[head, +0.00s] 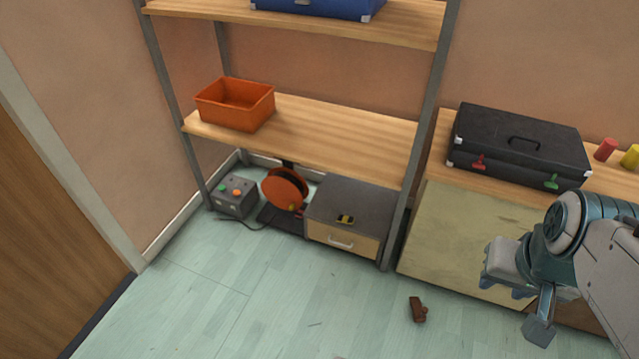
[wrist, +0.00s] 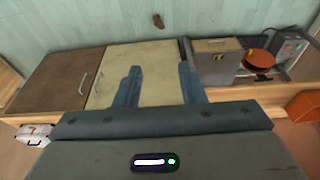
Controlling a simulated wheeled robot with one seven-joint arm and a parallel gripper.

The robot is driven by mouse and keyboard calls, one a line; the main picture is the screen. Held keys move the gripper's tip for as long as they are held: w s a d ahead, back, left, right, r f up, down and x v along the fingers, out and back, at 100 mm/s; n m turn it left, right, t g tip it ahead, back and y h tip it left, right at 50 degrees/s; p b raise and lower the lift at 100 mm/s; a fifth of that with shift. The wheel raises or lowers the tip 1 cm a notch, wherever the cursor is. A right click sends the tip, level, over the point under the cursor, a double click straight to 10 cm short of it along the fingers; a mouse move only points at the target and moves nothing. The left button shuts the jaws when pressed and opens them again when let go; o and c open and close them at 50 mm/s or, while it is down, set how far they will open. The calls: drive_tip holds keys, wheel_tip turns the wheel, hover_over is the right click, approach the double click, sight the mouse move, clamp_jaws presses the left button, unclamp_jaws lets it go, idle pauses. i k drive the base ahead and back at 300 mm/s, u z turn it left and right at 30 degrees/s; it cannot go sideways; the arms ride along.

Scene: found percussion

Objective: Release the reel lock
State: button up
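An orange reel (head: 284,188) stands upright on a dark base (head: 283,220) at floor level, under the shelf's lower board. A small yellowish knob shows on the reel's lower front, with a small red part (head: 300,213) beside it on the base. I cannot tell which part is the lock or how it is set. The reel also shows in the wrist view (wrist: 258,61), at the right. My gripper (head: 505,287) is far to the right of the reel, in front of the low cabinet. In the wrist view my gripper (wrist: 160,84) is open, with nothing between its fingers.
A grey box with coloured buttons (head: 234,197) stands left of the reel, a drawer unit (head: 350,208) close on its right. The shelf board (head: 310,130) with an orange bin (head: 236,104) overhangs the reel. A small brown object (head: 418,310) lies on the otherwise open floor.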

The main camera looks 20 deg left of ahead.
sight(298, 214)
drive_tip(key=u, duration=0.55)
drive_tip(key=k, duration=0.65)
drive_tip(key=u, duration=0.9)
drive_tip(key=i, duration=1.4)
drive_tip(key=z, duration=0.9)
drive_tip(key=i, duration=0.45)
drive_tip(key=z, duration=0.4)
